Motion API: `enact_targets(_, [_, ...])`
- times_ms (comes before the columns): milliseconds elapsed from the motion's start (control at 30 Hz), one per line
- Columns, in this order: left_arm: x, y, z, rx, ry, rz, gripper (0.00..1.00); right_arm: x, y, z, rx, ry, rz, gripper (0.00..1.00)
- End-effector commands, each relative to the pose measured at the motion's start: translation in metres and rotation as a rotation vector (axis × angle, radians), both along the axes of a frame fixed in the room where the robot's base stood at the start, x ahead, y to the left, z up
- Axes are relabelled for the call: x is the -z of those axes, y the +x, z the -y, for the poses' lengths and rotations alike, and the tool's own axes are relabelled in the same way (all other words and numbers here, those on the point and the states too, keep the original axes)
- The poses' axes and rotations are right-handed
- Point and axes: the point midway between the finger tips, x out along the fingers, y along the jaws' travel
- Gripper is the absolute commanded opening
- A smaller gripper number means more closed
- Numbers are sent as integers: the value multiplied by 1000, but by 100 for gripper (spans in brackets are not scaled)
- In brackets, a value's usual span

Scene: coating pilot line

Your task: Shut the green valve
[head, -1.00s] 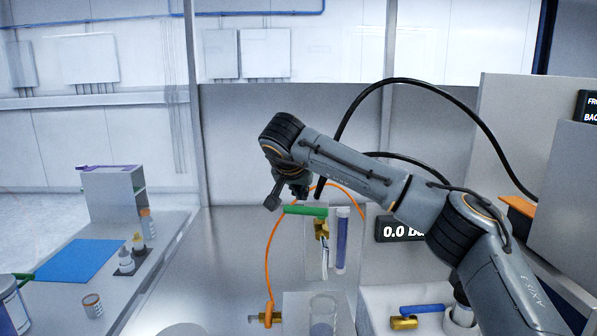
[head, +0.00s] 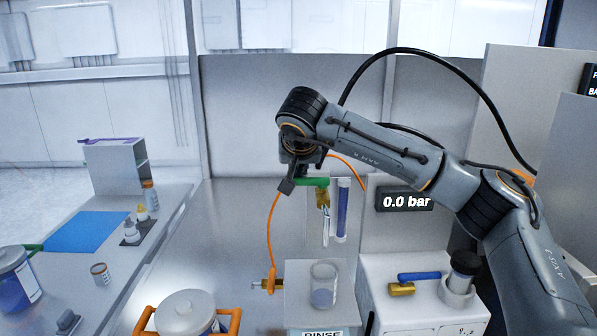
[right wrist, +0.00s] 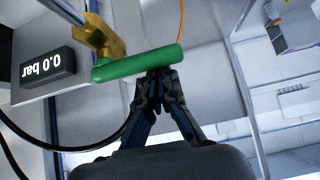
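The green valve has a green lever handle (head: 312,182) on a brass body (head: 323,199), mounted on an upright panel beside a blue-filled tube. In the right wrist view the green handle (right wrist: 137,63) crosses in front of the fingertips, with the brass body (right wrist: 97,36) at its left end. My right gripper (head: 288,184) is at the free left end of the handle. In the wrist view its fingertips (right wrist: 157,76) are together, right against the handle's edge; no handle shows between them. Whether they touch it I cannot tell. My left gripper is out of view.
A pressure display (head: 405,199) reads 0.0 bar. An orange hose (head: 274,225) hangs left of the valve. A blue mat (head: 88,232) lies on the left bench.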

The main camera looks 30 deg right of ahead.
Motion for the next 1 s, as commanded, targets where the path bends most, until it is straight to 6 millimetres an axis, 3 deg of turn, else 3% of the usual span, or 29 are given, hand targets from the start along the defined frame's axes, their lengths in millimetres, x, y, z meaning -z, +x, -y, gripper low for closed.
enact_targets(467, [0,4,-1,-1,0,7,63,-5,-6,-3,-13,0,-2,0])
enact_targets(1000, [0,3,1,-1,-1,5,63,-77,-69,-31,-13,-2,-1,0])
